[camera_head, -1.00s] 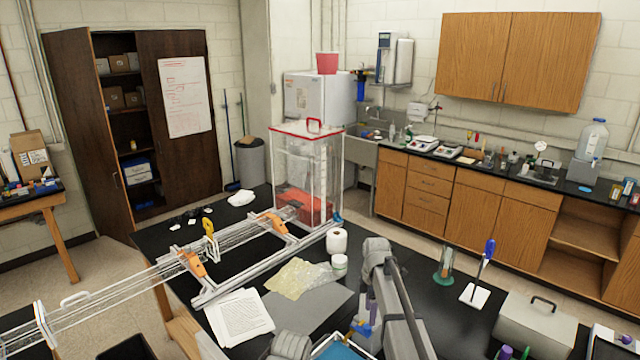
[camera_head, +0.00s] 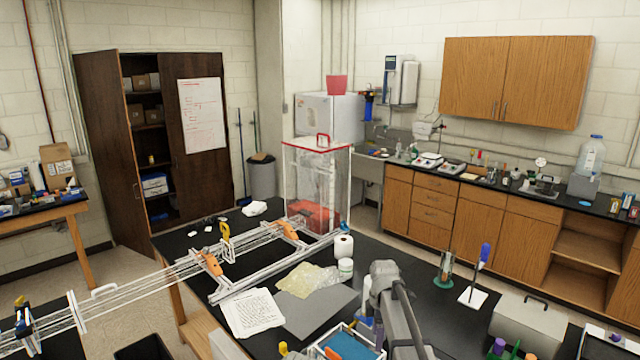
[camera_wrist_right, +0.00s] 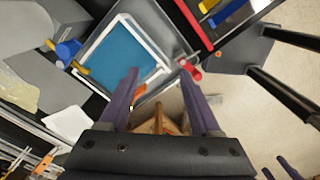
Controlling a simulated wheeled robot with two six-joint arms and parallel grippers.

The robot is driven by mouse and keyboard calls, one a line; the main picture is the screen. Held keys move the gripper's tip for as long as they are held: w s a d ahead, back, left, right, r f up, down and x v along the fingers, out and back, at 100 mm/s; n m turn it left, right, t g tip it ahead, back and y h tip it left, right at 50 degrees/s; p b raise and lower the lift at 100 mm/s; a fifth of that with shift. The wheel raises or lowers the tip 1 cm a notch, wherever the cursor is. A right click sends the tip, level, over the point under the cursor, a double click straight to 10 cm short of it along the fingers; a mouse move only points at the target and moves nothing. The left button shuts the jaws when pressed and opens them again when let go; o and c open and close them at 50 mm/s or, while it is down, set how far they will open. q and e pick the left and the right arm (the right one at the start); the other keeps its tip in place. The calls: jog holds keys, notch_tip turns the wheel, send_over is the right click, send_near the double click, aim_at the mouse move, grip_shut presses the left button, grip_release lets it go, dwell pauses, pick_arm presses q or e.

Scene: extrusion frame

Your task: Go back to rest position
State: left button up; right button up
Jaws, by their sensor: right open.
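My right arm (camera_head: 392,300) rises at the bottom middle of the head view, over the black bench. My right gripper (camera_wrist_right: 160,76) shows its two purple fingers spread wide in the right wrist view. It is open, with nothing between the fingers. A white-rimmed tray with a blue bottom (camera_wrist_right: 128,55) lies below and beyond the fingers; the tray also shows at the bottom edge of the head view (camera_head: 350,343). In the head view the arm hides part of the bench behind it.
The black bench (camera_head: 420,265) carries a long extrusion frame (camera_head: 262,272), papers (camera_head: 252,312), a white roll (camera_head: 344,246), a clear red-edged box (camera_head: 318,185) and a grey case (camera_head: 530,322). A stand with a blue-handled tool (camera_head: 480,268) is right of my arm.

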pick_arm(q)
notch_tip(320, 180, down, 22)
jog(key=b, duration=2.1)
jog(key=shift+w, duration=0.4)
pick_arm(e)
jog(key=s+a+f+m, duration=0.3)
jog(key=s+f+m, duration=0.1)
jog(key=s+f, duration=0.3)
jog(key=s+a+f+m, duration=0.4)
jog(key=s+f, duration=0.3)
jog(key=s, duration=0.5)
jog(key=s+a+f+m+h, duration=0.1)
jog(key=s+a+f+m, duration=0.2)
jog(key=s+f+m, duration=0.2)
jog(key=s+f, duration=0.3)
jog(key=s, duration=0.2)
jog(key=shift+s+a+m, duration=0.15)
jog(key=shift+a+m, duration=0.2)
jog(key=shift+m, duration=0.05)
